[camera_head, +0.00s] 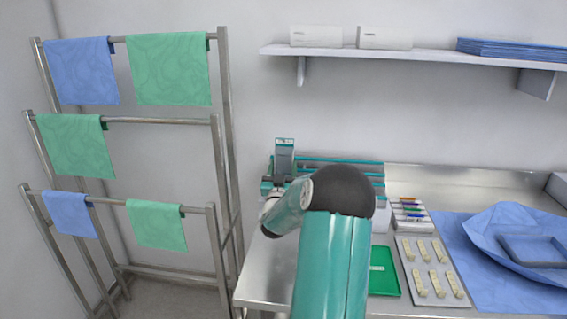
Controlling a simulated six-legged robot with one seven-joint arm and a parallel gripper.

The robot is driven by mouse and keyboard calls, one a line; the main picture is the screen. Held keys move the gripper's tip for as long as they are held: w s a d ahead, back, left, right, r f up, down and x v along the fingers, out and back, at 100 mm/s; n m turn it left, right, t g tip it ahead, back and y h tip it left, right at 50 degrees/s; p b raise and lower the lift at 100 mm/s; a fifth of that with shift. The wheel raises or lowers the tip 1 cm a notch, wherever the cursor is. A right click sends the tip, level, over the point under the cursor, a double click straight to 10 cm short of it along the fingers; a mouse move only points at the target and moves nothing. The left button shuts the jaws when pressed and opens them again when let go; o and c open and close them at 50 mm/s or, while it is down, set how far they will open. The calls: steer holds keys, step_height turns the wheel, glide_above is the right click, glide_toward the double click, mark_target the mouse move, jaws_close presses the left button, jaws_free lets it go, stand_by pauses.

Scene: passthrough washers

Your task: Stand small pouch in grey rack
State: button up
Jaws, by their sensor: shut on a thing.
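A small pouch (284,158) with a grey-blue window and a teal top edge stands upright at the left end of the steel table. My gripper (283,181) is shut on its lower part. The rack (345,173) looks grey with teal bars and lies along the wall behind my arm. The pouch is at the rack's left end. I cannot tell whether the pouch's bottom is inside a slot, because my gripper and wrist hide it. My arm also covers the rack's front middle.
A green tray (384,272), a white tray with several beige pieces (427,250) and a holder of coloured pens (408,212) stand right of my arm. Blue wrap (510,235) covers the table's right. A shelf (420,53) hangs above. A towel rail (222,130) stands left.

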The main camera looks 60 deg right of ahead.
steer(key=shift+d+f, duration=0.2)
steer(key=shift+f, duration=0.4)
steer(key=shift+a+f, duration=0.15)
steer(key=shift+f, duration=2.75)
steer(key=o, duration=1.1)
